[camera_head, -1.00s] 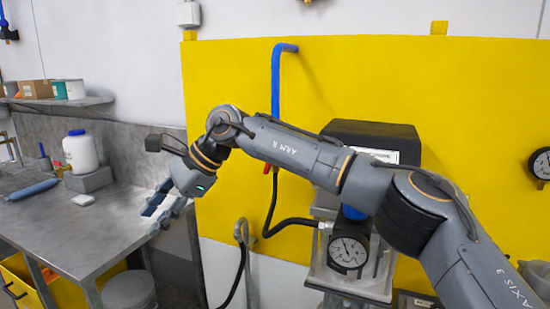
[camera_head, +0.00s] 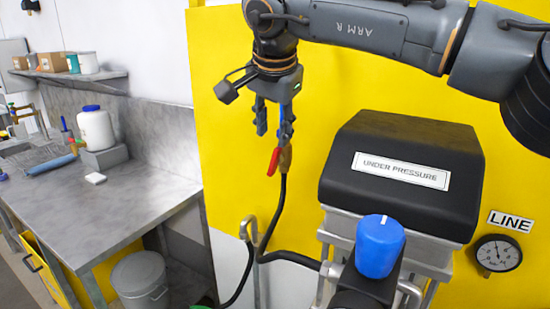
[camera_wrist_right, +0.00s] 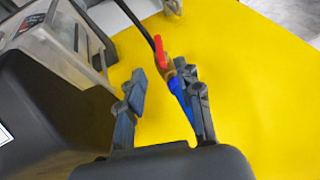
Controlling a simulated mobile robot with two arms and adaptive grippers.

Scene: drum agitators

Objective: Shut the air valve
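The air valve is a brass body (camera_head: 285,158) with a red lever (camera_head: 273,162), at the lower end of a blue pipe in front of the yellow panel. The lever points downward, roughly along the line of pipe and hose. My right gripper (camera_head: 272,132) points down just above the valve, open, with a gap between its fingers. In the right wrist view, the red lever (camera_wrist_right: 160,52) and brass body (camera_wrist_right: 172,72) lie ahead of the fingertips, and the blue pipe (camera_wrist_right: 181,95) runs beside one finger. Contact cannot be told. My left gripper is out of view.
A black hose (camera_head: 276,215) hangs from the valve. A black-hooded unit labelled UNDER PRESSURE (camera_head: 405,150) and a blue knob (camera_head: 380,246) stand to the right. A gauge (camera_head: 497,254) is further right. A grey workbench (camera_head: 110,205) is at the left.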

